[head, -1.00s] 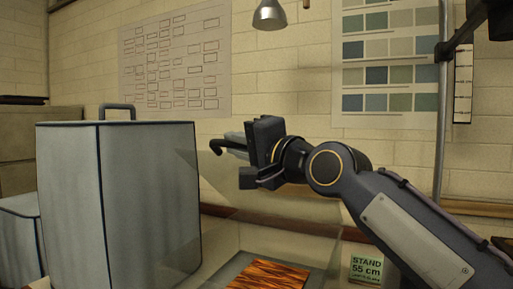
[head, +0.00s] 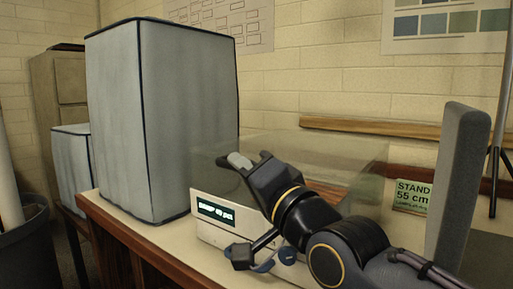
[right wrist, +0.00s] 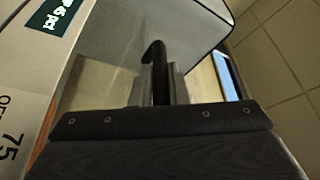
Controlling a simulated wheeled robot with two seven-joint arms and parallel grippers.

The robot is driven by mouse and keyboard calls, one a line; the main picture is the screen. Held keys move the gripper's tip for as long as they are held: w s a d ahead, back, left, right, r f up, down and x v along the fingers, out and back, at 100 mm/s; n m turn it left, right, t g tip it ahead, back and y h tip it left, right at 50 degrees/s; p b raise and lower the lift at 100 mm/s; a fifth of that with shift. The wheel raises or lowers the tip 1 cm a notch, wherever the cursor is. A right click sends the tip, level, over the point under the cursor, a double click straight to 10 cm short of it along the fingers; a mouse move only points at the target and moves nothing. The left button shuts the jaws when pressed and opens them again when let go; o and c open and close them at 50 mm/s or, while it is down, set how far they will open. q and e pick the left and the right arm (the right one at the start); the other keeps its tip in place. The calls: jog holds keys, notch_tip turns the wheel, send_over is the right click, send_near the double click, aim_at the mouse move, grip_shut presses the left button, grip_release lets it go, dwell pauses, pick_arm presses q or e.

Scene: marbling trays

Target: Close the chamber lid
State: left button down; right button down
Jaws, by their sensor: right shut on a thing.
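The chamber (head: 209,232) is a low white box with a lit display on its front. I cannot tell whether the lid's edge is fully seated. My right gripper (head: 241,162) is at the lid's front edge. In the right wrist view the right gripper (right wrist: 158,85) is shut on the black hooked lid handle (right wrist: 154,52). The gripper hides part of the front edge. My left gripper is not in view.
A tall grey-blue covered box (head: 165,120) stands on the table left of the chamber. A green sign (head: 412,195) reading "STAND 55 cm" stands behind at the right. The wooden table edge (head: 130,245) runs along the front left. A dark bin (head: 35,245) is at far left.

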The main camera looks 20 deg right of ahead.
jog(key=shift+w+f, duration=0.15)
jog(key=shift+f, duration=0.75)
jog(key=c, duration=1.7)
grip_release()
jog(key=shift+d, duration=0.1)
jog(key=v, duration=0.8)
jog(key=shift+r, duration=0.25)
